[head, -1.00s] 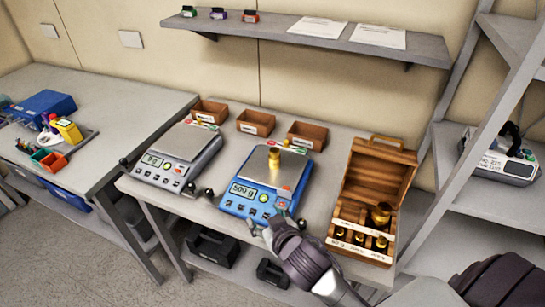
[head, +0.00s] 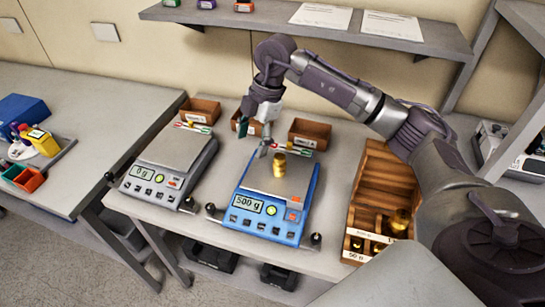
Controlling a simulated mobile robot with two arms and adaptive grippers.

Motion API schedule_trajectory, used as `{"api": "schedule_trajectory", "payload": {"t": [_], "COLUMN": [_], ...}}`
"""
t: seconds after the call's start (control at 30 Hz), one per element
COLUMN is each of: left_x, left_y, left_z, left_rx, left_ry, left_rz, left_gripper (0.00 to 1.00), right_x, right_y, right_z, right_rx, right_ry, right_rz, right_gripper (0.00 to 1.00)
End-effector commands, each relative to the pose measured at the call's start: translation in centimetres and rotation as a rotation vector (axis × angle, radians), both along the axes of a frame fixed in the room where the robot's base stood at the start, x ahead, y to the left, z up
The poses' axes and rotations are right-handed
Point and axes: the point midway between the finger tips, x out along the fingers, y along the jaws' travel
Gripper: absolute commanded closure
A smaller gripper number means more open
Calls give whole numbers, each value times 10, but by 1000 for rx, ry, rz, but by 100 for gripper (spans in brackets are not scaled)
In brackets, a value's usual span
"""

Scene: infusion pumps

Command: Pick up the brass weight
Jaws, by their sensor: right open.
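A brass weight (head: 279,166) stands upright on the pan of the blue scale (head: 262,215), whose display reads 500 g. My right gripper (head: 255,134) is open and empty, pointing down behind and to the left of the weight, near the pan's back edge. Its fingers look apart from the weight. More brass weights, the largest of them (head: 401,219), sit in an open wooden box (head: 356,218) to the right, partly hidden by my right arm. My left gripper is not in view.
A grey scale (head: 172,150) reading 0 g stands to the left. Small wooden trays (head: 308,133) line the back of the table. A wall shelf (head: 250,20) with papers hangs behind my raised arm. A second table (head: 90,105) stands at the left.

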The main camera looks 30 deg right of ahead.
Motion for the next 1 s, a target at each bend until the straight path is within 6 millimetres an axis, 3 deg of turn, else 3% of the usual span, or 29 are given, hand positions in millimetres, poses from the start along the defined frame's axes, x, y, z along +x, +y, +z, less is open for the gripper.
{"api": "schedule_trajectory", "payload": {"t": [0.03,0.1,0.2,0.33,0.63,0.87,1.0], "left_x": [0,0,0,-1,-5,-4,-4], "left_y": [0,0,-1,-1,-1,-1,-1], "left_z": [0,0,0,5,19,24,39], "left_rx": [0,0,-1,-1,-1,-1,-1], "left_ry": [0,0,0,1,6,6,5], "left_rz": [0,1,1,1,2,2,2], "left_gripper": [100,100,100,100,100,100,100], "right_x": [1,-2,-5,-7,-7,-7,-11], "right_y": [-29,-57,-78,-83,-81,-80,-79], "right_z": [9,18,24,11,-44,-62,-78], "right_rx": [-93,-190,-263,-281,-276,-274,-275], "right_ry": [24,56,81,93,90,88,92], "right_rz": [-74,-159,-229,-244,-240,-239,-238], "right_gripper": [32,32,32,32,32,32,32]}}
